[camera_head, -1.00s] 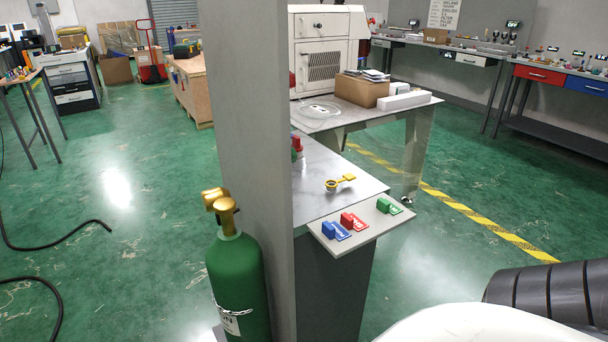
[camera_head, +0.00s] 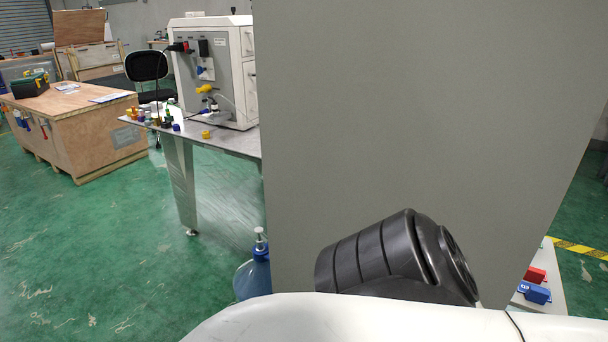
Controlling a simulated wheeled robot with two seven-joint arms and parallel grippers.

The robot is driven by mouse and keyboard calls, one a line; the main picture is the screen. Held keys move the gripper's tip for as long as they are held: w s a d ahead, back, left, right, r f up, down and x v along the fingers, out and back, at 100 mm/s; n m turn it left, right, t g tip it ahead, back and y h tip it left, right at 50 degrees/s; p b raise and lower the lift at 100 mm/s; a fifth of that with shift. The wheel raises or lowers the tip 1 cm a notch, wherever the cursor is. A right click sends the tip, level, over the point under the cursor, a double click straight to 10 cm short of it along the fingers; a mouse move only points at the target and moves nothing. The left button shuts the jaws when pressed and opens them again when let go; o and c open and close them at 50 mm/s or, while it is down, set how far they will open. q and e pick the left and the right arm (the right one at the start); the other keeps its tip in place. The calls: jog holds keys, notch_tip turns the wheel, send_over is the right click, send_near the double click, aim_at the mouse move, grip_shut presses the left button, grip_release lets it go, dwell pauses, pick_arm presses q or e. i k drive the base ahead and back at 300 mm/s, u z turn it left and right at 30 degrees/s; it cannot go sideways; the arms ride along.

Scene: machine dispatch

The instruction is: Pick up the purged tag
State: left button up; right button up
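A red tag (camera_head: 536,275) and a blue tag (camera_head: 534,293) lie on a light ledge (camera_head: 552,262) at the lower right edge of the panel. Their lettering is too small to read, so I cannot tell which one is the purged tag. No green tag shows now; my arm and the panel cover part of the ledge. Neither of my grippers is in view. Only a white and black part of my own arm shows across the bottom.
A tall grey panel (camera_head: 420,120) fills the middle and right. Left of it stand a metal table (camera_head: 236,141) with a white machine (camera_head: 222,80) and small coloured parts, and a blue bottle (camera_head: 254,272). A wooden crate (camera_head: 95,130) stands far left. Green floor is open at left.

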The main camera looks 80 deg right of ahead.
aim_at(537, 294)
jog(key=i, duration=1.05)
jog(key=z, duration=4.4)
